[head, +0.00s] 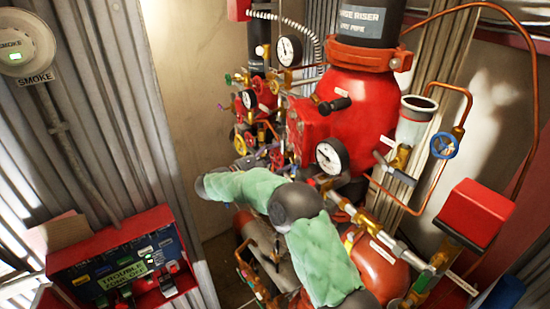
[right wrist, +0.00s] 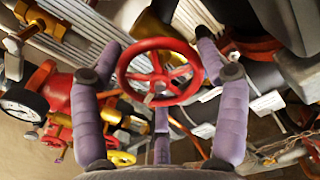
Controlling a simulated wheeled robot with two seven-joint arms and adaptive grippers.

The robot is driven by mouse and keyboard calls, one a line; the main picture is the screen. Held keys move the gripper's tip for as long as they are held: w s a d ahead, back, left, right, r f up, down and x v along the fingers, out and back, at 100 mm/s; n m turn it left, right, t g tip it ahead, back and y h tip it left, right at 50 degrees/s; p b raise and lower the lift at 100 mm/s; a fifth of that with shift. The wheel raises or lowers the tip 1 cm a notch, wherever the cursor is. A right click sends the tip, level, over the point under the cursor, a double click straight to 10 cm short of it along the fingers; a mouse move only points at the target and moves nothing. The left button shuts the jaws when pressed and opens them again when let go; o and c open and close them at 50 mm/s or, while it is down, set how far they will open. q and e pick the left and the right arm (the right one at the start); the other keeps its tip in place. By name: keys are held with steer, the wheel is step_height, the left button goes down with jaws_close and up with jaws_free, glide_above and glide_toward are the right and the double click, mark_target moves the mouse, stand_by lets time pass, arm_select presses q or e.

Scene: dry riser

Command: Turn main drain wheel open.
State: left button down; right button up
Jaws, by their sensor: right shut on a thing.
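A red handwheel with several spokes (right wrist: 158,85) fills the middle of the right wrist view; I take it for the main drain wheel, though no label on it is readable. My right gripper (right wrist: 158,50) is shut on this wheel, with purple padded fingers at its left and right sides and another finger below. In the head view my right gripper (head: 262,156) is small and partly hidden among the valves beyond my green-sleeved forearm. I cannot clearly pick out the gripped wheel there. My left gripper is not in view.
A red riser vessel (head: 362,115) stands behind the valves, with pressure gauges (head: 331,156) close by. A blue wheel (head: 444,145) sits on the copper pipe at right. A red trouble monitor panel (head: 122,270) is at lower left. Beige wall is clear left of the valves.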

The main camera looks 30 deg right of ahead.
steer(key=shift+d+r+n, duration=0.2)
steer(key=shift+r+n, duration=0.2)
steer(key=shift+r, duration=0.35)
steer(key=o, duration=1.1)
steer(key=shift+o, duration=0.2)
steer(key=shift+s+f, duration=0.1)
steer(key=shift+f, duration=0.1)
steer(key=shift+a+f, duration=0.2)
steer(key=shift+a, duration=0.2)
steer(key=a, duration=1.1)
steer(key=shift+s+a+r, duration=0.15)
steer(key=shift+s+a, duration=0.05)
steer(key=shift+s, duration=0.25)
